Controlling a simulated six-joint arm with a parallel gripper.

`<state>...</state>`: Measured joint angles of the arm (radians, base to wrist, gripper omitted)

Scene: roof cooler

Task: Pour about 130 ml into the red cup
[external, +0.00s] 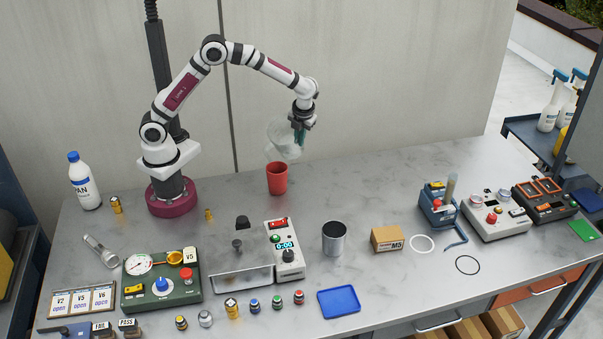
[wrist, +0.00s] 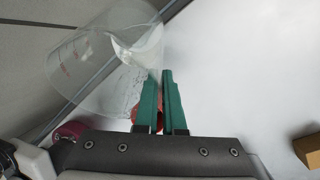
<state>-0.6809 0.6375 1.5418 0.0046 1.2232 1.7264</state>
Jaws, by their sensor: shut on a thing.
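The red cup (external: 277,180) stands upright on the marble table, right of my base. My gripper (external: 300,136) is above and slightly right of it, shut on a clear beaker (external: 281,138). The beaker is tilted, with its lower left edge just over the cup's mouth. In the wrist view the green fingers (wrist: 160,100) are closed at the wall of the clear beaker (wrist: 95,65), which has red marks. A bit of the red cup (wrist: 137,116) shows behind the fingers. I cannot tell the liquid level in either vessel.
A white bottle (external: 84,181) stands at the far left. A metal can (external: 334,238) and a cardboard box (external: 387,239) stand front right of the cup.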

